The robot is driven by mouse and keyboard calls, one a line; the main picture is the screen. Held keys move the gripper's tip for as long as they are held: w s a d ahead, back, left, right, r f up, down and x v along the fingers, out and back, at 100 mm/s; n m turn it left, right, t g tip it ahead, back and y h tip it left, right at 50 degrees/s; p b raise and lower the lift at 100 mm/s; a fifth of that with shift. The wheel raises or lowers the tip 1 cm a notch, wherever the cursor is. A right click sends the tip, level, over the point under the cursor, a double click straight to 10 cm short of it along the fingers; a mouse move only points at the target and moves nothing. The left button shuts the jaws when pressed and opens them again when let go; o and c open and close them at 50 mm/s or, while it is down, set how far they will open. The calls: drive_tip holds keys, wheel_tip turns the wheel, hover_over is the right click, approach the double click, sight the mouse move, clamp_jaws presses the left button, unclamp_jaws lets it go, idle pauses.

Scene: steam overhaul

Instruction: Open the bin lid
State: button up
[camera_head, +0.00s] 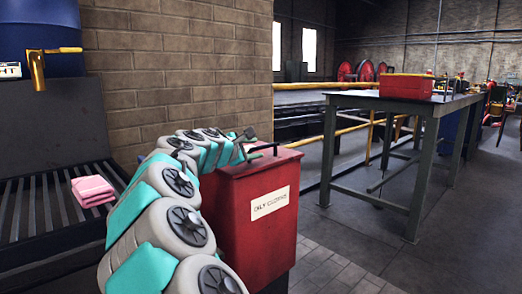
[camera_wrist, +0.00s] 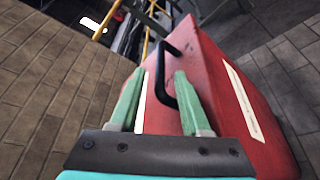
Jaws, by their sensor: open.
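The red bin (camera_head: 240,205) stands upright at the middle of the head view, with a white label on its front reading something like "OILY CLOTHS". Its lid (camera_head: 270,160) looks shut, and a dark bar handle (camera_head: 262,149) sits on top. In the wrist view the black handle (camera_wrist: 164,82) rises from the red lid (camera_wrist: 200,60). My gripper (camera_wrist: 157,73) is open, with a green finger on each side of the handle in the picture. I cannot tell whether a finger touches it. In the head view my arm partly hides the bin's left side and the gripper.
A brick wall (camera_head: 180,65) stands behind the bin. A slatted bench (camera_head: 40,200) with folded pink cloths (camera_head: 92,190) is at the left, below a blue drum (camera_head: 40,30) with a brass tap. A grey table (camera_head: 375,98) bearing a red box stands at right. Floor between is clear.

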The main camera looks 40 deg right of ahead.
sight(258, 148)
drive_tip(key=shift+x, duration=2.3)
clamp_jaws()
drive_tip(key=shift+s, duration=0.1)
